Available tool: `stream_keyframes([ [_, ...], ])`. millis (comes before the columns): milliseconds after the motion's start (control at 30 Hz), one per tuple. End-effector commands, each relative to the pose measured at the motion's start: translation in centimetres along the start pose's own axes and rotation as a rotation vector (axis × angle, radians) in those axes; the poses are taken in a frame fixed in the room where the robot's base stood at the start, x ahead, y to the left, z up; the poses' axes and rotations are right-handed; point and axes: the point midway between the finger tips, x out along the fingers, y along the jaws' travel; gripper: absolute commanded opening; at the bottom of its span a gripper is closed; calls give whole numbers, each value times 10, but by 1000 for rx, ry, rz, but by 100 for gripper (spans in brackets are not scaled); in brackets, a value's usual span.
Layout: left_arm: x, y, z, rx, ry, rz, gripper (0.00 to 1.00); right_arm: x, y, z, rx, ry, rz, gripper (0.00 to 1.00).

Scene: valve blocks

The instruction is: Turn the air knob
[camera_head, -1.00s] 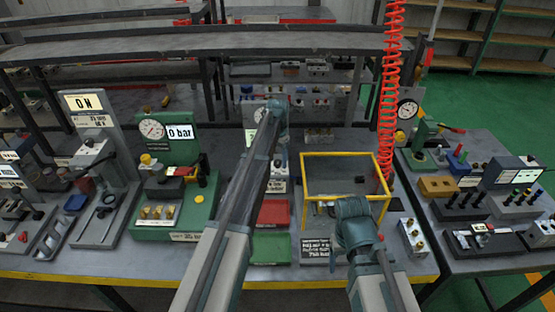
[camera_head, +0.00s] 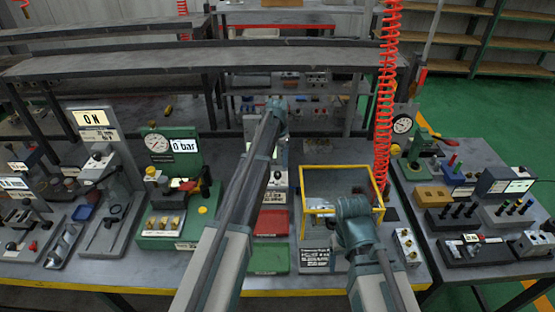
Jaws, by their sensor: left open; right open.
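A green valve block (camera_head: 160,243) stands left of the middle of the bench. It carries a round gauge (camera_head: 157,143), a display (camera_head: 184,145) reading 0 bar, a red lever (camera_head: 188,186) and a yellow knob (camera_head: 203,210). Brass pieces sit at its front. I cannot tell for sure which part is the air knob. My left arm reaches up the middle of the view, right of this block, and my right arm ends over a yellow frame. Both grippers' fingers are hidden behind the arms, so neither touches anything that I can see.
The yellow frame (camera_head: 304,209) stands on the bench at the centre right, near a red coiled hose (camera_head: 386,90). A panel (camera_head: 92,118) marked ON stands at the left. Red (camera_head: 271,223) and green (camera_head: 269,259) plates lie between. More fixtures crowd a right-hand bench.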

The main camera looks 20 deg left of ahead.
Motion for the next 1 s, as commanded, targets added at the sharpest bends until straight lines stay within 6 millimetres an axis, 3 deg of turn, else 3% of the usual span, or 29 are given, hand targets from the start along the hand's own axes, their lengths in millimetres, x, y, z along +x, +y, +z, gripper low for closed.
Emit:
stream_keyframes([
  [33,-17,0,0,0,0,0,72,-16,2,1,0,0,0,75],
  [400,-68,0,0,0,0,0,72,-68,6,4,5,0,-1,75],
  [1000,-74,0,0,0,0,0,72,-73,7,4,8,0,-2,75],
])
